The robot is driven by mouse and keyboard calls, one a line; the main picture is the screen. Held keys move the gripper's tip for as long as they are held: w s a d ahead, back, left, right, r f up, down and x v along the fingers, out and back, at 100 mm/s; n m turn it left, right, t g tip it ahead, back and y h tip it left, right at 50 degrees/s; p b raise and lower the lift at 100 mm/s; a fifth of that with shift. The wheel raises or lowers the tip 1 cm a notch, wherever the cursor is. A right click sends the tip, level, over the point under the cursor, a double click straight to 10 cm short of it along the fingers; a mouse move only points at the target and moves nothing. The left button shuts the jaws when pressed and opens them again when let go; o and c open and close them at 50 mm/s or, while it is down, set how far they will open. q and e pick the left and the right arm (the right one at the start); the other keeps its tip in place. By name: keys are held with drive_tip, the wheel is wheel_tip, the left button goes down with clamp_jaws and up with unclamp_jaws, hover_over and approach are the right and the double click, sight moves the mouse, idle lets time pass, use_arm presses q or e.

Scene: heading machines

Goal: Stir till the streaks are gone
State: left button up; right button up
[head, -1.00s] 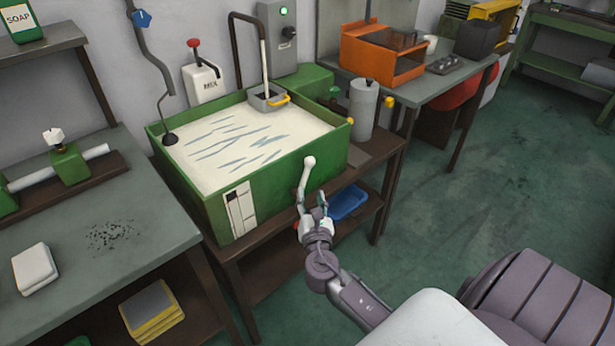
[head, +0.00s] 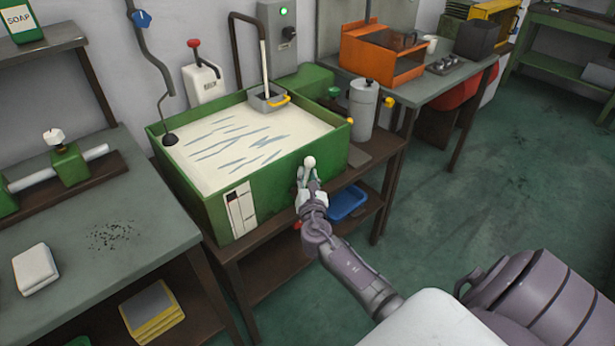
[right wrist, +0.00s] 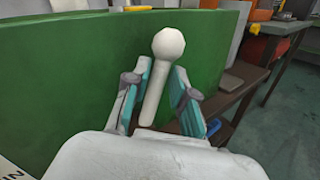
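A green tank (head: 285,182) on a brown stand holds cream liquid (head: 215,172) with several blue-grey streaks on its surface. A white ball-topped lever (head: 309,161) stands at the tank's front right side; it also shows in the right wrist view (right wrist: 168,44). My right gripper (head: 309,178) is at this lever. My left gripper is not in view.
A white box with a red-knobbed lever (head: 203,80) is on the wall behind the tank. A grey control box (head: 281,40) shows a green light. A grey canister (head: 363,112) stands right of the tank. A blue tray (head: 348,203) is on the lower shelf.

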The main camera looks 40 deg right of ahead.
clamp_jaws()
drive_tip(key=shift+a+f+b, duration=0.2)
drive_tip(key=shift+a+b, duration=0.05)
drive_tip(key=shift+b, duration=0.5)
drive_tip(key=shift+r+n+t, duration=0.15)
drive_tip(key=shift+n+t, duration=0.15)
drive_tip(key=shift+n, duration=0.1)
drive_tip(key=shift+a+r, duration=0.1)
drive_tip(key=o, duration=0.5)
unclamp_jaws()
drive_tip(key=shift+s, duration=0.1)
drive_tip(key=v, duration=1.2)
